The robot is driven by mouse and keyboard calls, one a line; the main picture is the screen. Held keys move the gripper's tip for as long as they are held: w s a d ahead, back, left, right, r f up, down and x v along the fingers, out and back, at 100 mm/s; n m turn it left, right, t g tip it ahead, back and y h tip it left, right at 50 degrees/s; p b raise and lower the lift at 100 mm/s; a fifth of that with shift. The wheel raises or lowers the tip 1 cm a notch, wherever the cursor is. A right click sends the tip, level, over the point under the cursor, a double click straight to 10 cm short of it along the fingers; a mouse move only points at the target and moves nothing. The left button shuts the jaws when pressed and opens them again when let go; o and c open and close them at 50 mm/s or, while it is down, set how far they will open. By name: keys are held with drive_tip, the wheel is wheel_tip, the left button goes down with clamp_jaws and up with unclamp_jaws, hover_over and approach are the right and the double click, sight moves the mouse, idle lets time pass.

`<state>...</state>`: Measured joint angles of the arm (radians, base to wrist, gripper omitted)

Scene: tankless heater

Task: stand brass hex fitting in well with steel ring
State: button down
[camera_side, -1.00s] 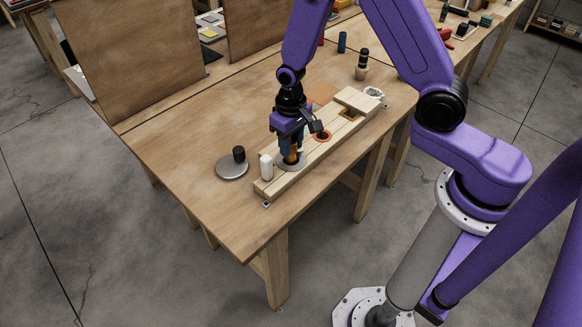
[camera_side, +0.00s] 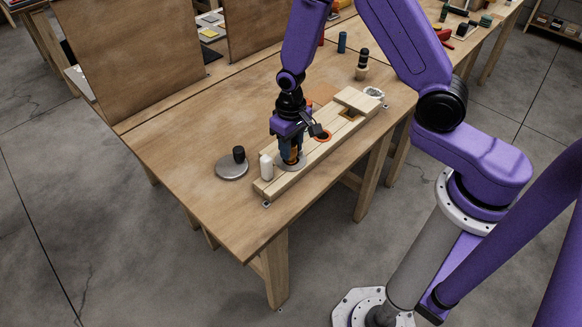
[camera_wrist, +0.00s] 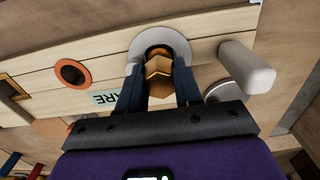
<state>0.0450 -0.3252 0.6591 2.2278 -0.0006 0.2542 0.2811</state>
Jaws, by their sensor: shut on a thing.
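The brass hex fitting (camera_wrist: 158,75) is between the two dark fingers of my gripper (camera_wrist: 158,88), which is shut on it. In the wrist view its far end overlaps the opening of the steel ring (camera_wrist: 178,42). In the side view my gripper (camera_side: 290,158) is low over the steel ring (camera_side: 292,166) near the front end of the wooden block (camera_side: 272,186). The fitting is mostly hidden there by the fingers. It looks roughly upright, at or inside the ring's opening; I cannot tell how deep it is.
A white cylinder (camera_side: 266,166) stands close beside the ring. An orange-ringed well (camera_side: 323,136) is farther along the block. A round grey disc with a black knob (camera_side: 232,166) lies to the left on the table. A label (camera_wrist: 106,98) is beside the ring.

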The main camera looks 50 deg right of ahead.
drive_tip(key=shift+f, duration=0.2)
drive_tip(key=c, duration=0.7)
unclamp_jaws()
drive_tip(key=shift+r, duration=0.15)
wheel_tip(320, 180, up, 17)
drive_tip(key=shift+r, duration=0.1)
drive_tip(key=shift+s, duration=0.1)
idle(0.4)
